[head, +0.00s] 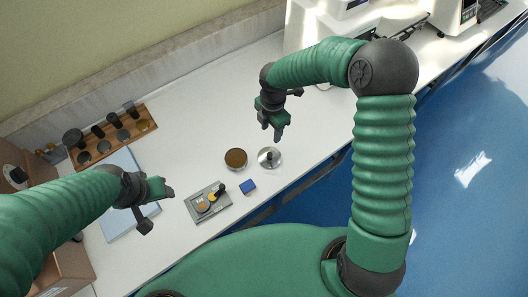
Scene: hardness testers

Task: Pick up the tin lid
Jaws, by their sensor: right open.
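The tin lid (270,157) is a round, shiny silver disc with a small dark knob. It lies on the white bench near its front edge. A round open tin (236,159) with a brownish inside stands just left of it, apart. My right gripper (272,131) is open and empty, pointing down above and slightly behind the lid; it does not appear to touch it. My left gripper (163,194) is over the bench at the left, far from the lid, and its jaw opening is unclear.
A wooden rack (117,140) with dark cylinders stands back left. White machines (305,28) stand at the back. The bench behind the tin is clear.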

